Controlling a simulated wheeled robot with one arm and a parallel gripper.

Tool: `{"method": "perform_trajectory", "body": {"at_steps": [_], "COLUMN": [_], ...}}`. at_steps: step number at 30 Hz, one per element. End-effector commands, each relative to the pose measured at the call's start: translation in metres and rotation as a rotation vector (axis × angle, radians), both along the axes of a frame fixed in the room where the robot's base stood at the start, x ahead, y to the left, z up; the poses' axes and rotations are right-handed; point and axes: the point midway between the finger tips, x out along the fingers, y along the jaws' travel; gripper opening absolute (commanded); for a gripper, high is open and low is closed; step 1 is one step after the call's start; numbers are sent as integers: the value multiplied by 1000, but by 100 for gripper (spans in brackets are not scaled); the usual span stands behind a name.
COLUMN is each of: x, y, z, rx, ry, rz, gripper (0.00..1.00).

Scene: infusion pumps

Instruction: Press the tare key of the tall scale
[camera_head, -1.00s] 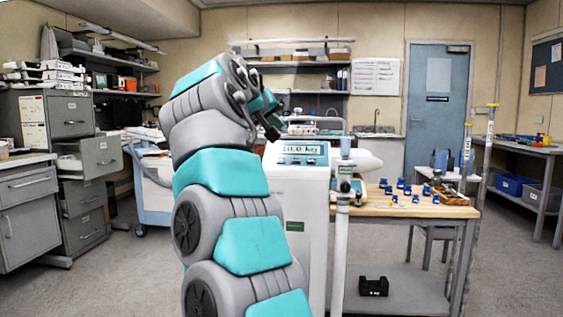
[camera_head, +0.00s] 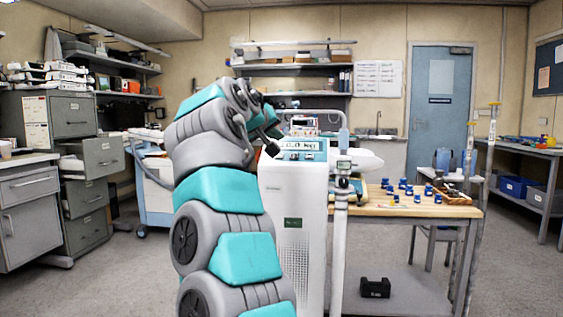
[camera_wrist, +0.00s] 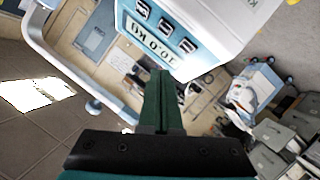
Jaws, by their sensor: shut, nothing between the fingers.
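The tall scale (camera_head: 290,205) is a white column with a light-blue head panel, just right of my arm in the head view. In the wrist view its display (camera_wrist: 147,42) reads about 10.0 kg, upside down. Three dark keys (camera_wrist: 167,27) sit in a row beside the display; their labels are too small to read, so I cannot tell which is tare. My gripper (camera_wrist: 160,72) is shut and empty, its green fingers pointing at the panel's edge by the display. It appears apart from the keys. In the head view the gripper (camera_head: 272,149) is at the panel's left edge.
A pale rail (camera_wrist: 58,60) curves around the scale head in the wrist view. Right of the scale, a wooden-topped table (camera_head: 400,211) carries several blue-topped items. A black weight (camera_head: 375,288) lies on its lower shelf. Drawer cabinets (camera_head: 80,170) stand at the left.

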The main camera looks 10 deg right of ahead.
Motion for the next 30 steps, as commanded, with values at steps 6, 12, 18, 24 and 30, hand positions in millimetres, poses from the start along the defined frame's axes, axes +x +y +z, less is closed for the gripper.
{"method": "perform_trajectory", "body": {"at_steps": [6,12,18,24,30], "x": [16,21,21,21,21], "y": [-2,-2,-2,-2,-2], "z": [-24,-29,-29,-29,-29], "rx": [-2,-3,-2,-2,-2], "ry": [3,3,3,3,3], "rz": [0,1,1,1,1], "gripper": [0,0,0,0,0]}}
